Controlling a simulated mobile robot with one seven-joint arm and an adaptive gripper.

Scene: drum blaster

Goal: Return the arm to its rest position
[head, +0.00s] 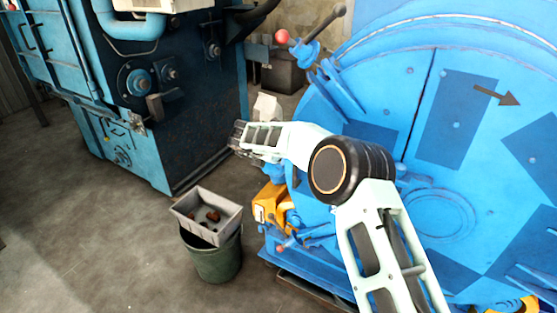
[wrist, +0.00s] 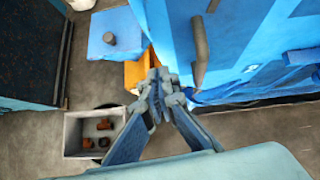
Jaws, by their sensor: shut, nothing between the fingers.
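My gripper (head: 238,137) is at the end of my pale green arm, which reaches left across the front of the blue drum machine (head: 455,120) in the head view. In the wrist view the fingertips of my gripper (wrist: 160,82) meet, with nothing between them. The gripper is up in the air, apart from the tray and bucket below.
A grey tray (head: 227,228) with several rusty brown pieces sits on a green bucket (head: 216,262). A yellow-orange part (head: 268,205) is at the machine's lower left. A dark teal machine (head: 190,140) stands at the left. The concrete floor (head: 80,250) at lower left is clear.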

